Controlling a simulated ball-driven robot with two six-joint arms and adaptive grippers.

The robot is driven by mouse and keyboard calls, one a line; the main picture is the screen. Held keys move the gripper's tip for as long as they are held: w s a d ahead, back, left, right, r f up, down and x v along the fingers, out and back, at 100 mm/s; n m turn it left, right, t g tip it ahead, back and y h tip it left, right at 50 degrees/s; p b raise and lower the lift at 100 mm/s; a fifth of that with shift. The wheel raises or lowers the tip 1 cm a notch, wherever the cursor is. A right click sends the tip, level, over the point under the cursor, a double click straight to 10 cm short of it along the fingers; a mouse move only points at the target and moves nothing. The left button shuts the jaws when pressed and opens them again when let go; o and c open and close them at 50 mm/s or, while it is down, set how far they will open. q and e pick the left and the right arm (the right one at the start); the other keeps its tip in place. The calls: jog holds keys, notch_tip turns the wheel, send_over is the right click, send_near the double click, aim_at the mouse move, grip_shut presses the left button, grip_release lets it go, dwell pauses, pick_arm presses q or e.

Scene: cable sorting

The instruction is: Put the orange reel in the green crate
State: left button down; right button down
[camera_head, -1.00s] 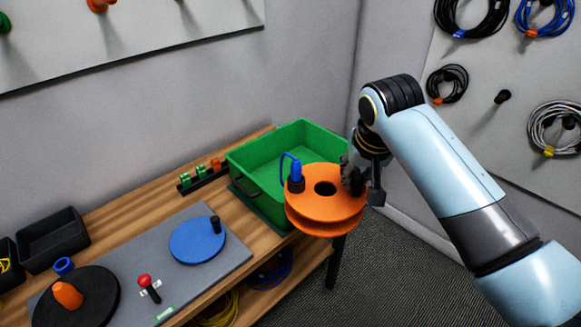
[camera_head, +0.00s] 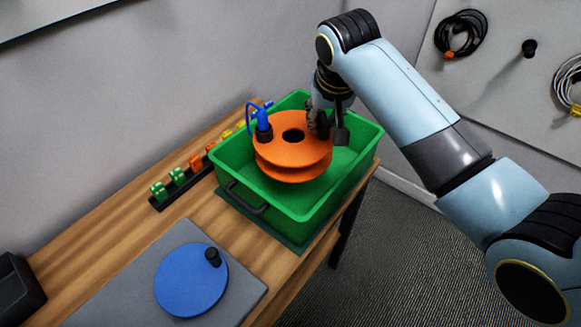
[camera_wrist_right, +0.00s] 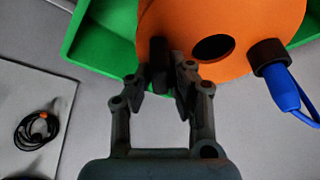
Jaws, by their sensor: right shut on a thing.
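The orange reel (camera_head: 290,146) has two flanges, a dark centre hole and a blue cable plug on its left side. The green crate (camera_head: 272,206) stands at the right end of the wooden bench. The reel is over the crate's opening in the head view; I cannot tell whether it touches the crate's floor. My left gripper is not in view.
A blue disc (camera_head: 190,280) with a black knob lies on a grey mat (camera_head: 120,290) left of the crate. A rack of coloured clips (camera_head: 180,178) sits behind it. A black tray (camera_head: 18,290) is at far left. Cables hang on the right wall.

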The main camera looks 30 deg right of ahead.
aim_at(319, 138)
jog(key=shift+w+f, duration=0.15)
jog(key=shift+f, duration=0.4)
notch_tip(319, 138, down, 4)
jog(key=shift+w+f, duration=0.15)
jog(key=shift+f, duration=0.1)
notch_tip(319, 138, down, 5)
jog(key=shift+r, duration=0.1)
jog(key=c, duration=1.2)
grip_release()
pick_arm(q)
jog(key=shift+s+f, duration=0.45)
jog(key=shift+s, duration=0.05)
pick_arm(e)
jog(key=shift+r, duration=0.3)
jog(key=v, duration=1.1)
jog(key=shift+s+a+r+p, duration=0.1)
jog(key=shift+s+p, duration=0.2)
jog(key=shift+p, duration=0.1)
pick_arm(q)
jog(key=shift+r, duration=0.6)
